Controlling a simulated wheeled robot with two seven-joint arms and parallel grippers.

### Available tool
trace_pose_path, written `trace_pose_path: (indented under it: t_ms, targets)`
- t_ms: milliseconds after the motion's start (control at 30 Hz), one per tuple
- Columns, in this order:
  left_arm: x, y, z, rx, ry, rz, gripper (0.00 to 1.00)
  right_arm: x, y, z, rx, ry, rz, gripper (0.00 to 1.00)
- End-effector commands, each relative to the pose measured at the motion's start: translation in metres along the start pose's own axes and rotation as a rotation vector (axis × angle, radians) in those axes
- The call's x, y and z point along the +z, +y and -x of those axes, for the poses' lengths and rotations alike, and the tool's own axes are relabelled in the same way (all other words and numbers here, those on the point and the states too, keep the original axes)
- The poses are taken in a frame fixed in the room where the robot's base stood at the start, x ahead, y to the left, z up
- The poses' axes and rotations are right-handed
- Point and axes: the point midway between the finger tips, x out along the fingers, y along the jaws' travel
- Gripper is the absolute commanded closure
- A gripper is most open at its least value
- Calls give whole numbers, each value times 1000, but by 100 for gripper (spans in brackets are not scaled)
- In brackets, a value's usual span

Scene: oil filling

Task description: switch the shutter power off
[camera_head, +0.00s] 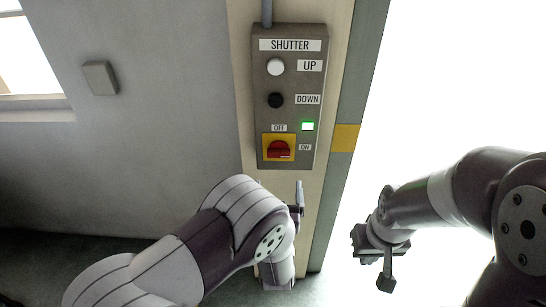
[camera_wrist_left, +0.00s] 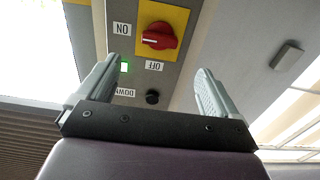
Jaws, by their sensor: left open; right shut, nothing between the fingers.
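The grey shutter panel (camera_head: 264,110) is on the door post. Near its bottom is a red rotary switch (camera_head: 279,149) on a yellow plate, with its white mark on the right, the ON label's side. The switch also shows in the left wrist view (camera_wrist_left: 157,36), its mark toward ON. A green light (camera_head: 308,126) glows above it. My left gripper (camera_head: 299,192) is just below the panel; in its wrist view the open, empty fingers (camera_wrist_left: 159,65) point toward the switch, apart from it. My right gripper (camera_head: 386,280) is shut and empty, at the right.
Above the switch are a white UP button (camera_head: 276,67) and a black DOWN button (camera_head: 276,100). A small grey box (camera_head: 100,78) is on the wall at left, near a window (camera_head: 22,55). The bright opening right of the post looks clear apart from my right arm.

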Motion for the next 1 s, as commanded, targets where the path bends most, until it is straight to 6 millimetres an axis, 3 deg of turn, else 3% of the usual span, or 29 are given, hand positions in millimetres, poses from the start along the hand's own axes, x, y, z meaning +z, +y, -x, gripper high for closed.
trace_pose_path:
  t_ms: [200,400,600,833,867,1000]
  targets:
    - [-5,-2,-57,-4,-1,1,6,-3,0,22,0,1,0,100]
    - [-3,-1,-96,-2,-2,1,6,-4,0,31,0,0,0,100]
    - [0,-1,-110,0,-3,0,6,-4,0,34,0,0,0,100]
    - [0,0,-111,1,-3,0,6,-4,0,33,0,0,0,100]
    - [0,0,-111,1,-3,0,13,-4,0,33,0,0,0,100]
    - [0,0,-111,1,-3,0,58,-4,0,33,0,0,0,100]
